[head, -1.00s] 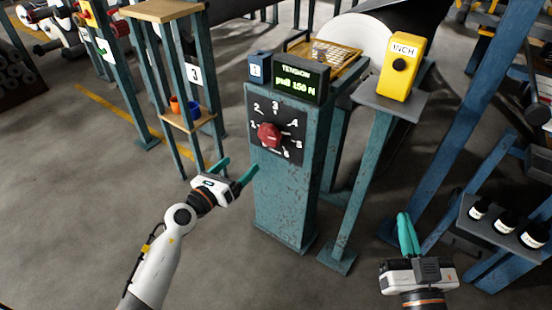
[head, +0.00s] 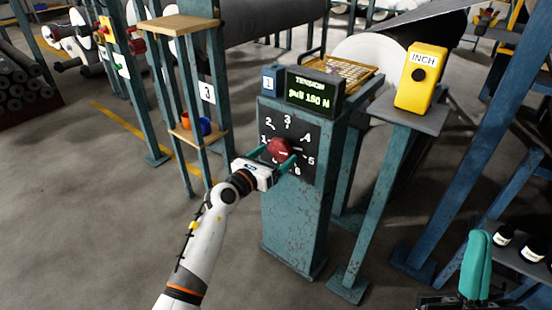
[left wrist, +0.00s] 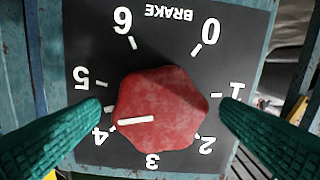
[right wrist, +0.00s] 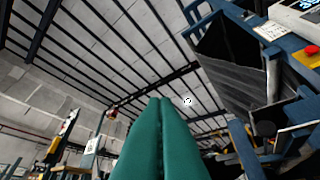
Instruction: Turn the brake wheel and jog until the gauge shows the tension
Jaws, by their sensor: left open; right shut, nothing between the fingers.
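The red brake wheel (head: 280,150) sits on a black dial plate numbered 0 to 6, on the front of a green post. In the left wrist view the wheel (left wrist: 165,92) has its white mark pointing near 4. My left gripper (head: 280,157) is open, its fingers on either side of the wheel with gaps showing. The tension gauge (head: 313,91) above has green text, "pull" and a figure like 150 or 190 N. The yellow INCH box (head: 421,78) with a black button stands right of it. My right gripper (head: 477,265) is shut and empty at lower right.
A shelf stand (head: 182,25) with an orange and a blue cup is left of the post. Dark jars (head: 504,237) stand on a shelf at right, near my right gripper. A blue slanted beam (head: 465,135) rises right of the INCH box.

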